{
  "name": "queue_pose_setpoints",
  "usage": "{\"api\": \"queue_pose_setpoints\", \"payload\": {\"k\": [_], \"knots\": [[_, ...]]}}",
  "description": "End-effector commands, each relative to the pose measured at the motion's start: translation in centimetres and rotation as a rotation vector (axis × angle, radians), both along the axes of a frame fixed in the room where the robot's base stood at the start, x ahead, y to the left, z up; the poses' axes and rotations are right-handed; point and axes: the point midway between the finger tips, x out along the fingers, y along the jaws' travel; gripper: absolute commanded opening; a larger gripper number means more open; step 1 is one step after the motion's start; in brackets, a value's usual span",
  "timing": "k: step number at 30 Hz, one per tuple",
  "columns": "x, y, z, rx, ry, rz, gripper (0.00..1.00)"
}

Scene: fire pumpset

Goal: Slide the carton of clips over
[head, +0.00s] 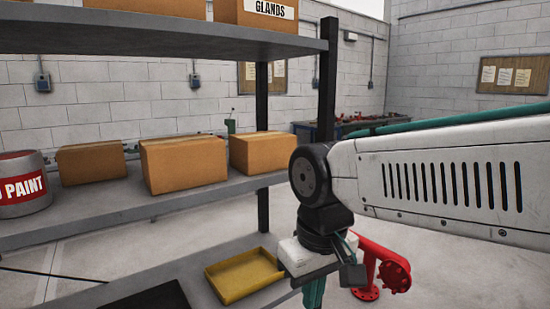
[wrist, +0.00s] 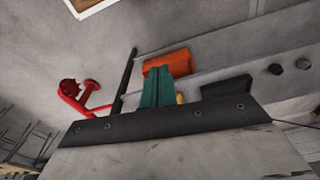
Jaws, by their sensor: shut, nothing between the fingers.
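Three plain brown cartons stand on the middle shelf in the head view: a left one (head: 91,162), a middle one (head: 184,162) and a right one (head: 257,152). None of these shows a readable label, so I cannot tell which holds clips. Another carton (head: 258,14) on the top shelf reads "GLANDS". My gripper (head: 314,293) hangs at the shelf's right end, below middle-shelf level, partly cut off by the frame. In the wrist view its teal fingers (wrist: 158,78) are together and empty. An orange block-like thing (wrist: 168,61) shows beyond them; I cannot tell whether they touch.
A paint can (head: 22,184) stands left on the middle shelf. A yellow tray (head: 244,278) and a dark flat thing (head: 150,298) lie on the lower shelf. A black upright (head: 327,80) and a red pipe fitting (head: 380,268) are near my arm. Some middle-shelf front is clear.

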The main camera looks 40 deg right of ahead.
Motion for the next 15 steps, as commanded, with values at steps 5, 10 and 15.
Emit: {"api": "queue_pose_setpoints", "payload": {"k": [5, 10, 15], "knots": [[4.0, -3.1, 2.2, 0.089, -0.039, -0.319, 0.0], [9.1, -7.2, 5.6, 0.249, -0.133, -0.88, 0.0], [13.9, -12.3, 9.4, 0.474, -0.219, -1.493, 0.0]]}}
